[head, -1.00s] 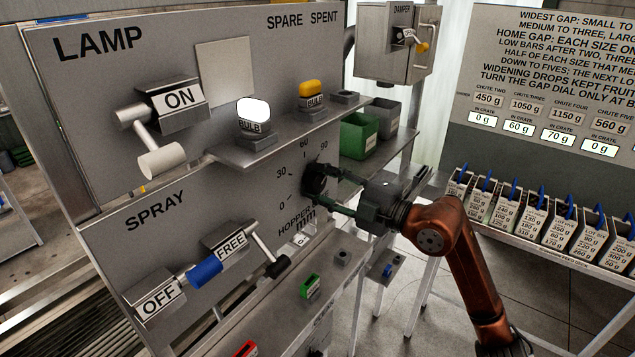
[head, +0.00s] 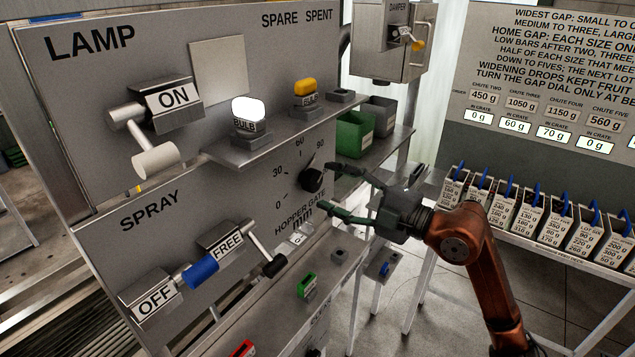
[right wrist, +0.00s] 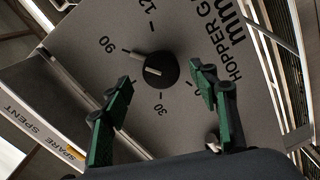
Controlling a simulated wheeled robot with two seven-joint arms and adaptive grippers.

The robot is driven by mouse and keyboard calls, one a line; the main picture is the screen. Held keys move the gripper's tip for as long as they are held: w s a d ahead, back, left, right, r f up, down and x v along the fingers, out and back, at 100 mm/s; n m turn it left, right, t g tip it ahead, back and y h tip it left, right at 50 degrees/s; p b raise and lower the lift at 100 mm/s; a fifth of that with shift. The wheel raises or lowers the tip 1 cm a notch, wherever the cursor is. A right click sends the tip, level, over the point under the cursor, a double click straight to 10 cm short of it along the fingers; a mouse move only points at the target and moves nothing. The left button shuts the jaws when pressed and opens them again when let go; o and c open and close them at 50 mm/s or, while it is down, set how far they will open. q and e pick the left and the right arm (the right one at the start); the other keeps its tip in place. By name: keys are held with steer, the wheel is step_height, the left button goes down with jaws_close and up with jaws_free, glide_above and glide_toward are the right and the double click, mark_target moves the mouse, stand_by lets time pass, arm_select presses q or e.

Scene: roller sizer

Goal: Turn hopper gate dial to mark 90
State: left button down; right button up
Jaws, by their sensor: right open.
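The 30 numeral lies on the side near my fingers. My right gripper (head: 328,187) is open and empty, its green fingers apart and just right of the dial, not holding it. My left gripper is out of view.
A shelf with a lit bulb (head: 249,112) and a yellow bulb (head: 305,90) juts out above left of the dial. The spray lever (head: 268,254) sticks out at lower left. A green bin (head: 353,134) stands behind, and several crates line a rack at right.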

steer(key=v, duration=0.7)
steer(key=shift+s, duration=0.1)
